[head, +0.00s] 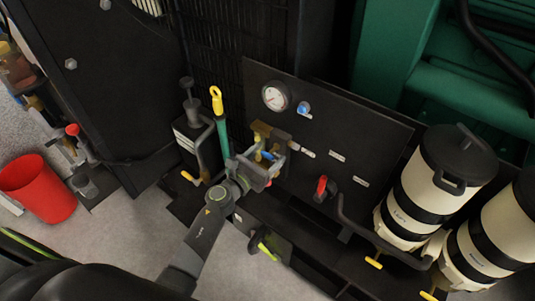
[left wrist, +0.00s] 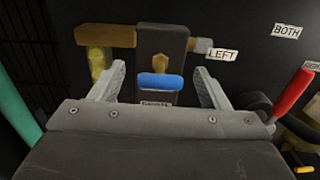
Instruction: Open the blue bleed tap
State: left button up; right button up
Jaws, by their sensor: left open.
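The blue tap handle (left wrist: 160,81) lies across, below a brass stem on a dark block (left wrist: 160,45), in the left wrist view. In the head view the blue handle (head: 267,155) is partly hidden by my gripper. My left gripper (head: 261,166) is open in front of it. In the left wrist view its two grey fingers stand to either side of the blue handle, with a visible gap on each side. Whether the fingertips reach as deep as the handle I cannot tell. A label under the handle is too small to read. My right gripper is not in view.
A red lever (head: 321,187) sits right of the tap. A gauge (head: 275,97) and a blue knob (head: 304,108) are higher on the panel. A yellow-topped green handle (head: 219,115) stands close left of my gripper. White canisters (head: 409,205) stand at right, a red bucket (head: 40,190) at left.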

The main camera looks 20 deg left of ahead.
pick_arm(q)
jog(key=shift+w+d, duration=0.1)
jog(key=shift+w, duration=0.15)
jog(key=c, duration=0.9)
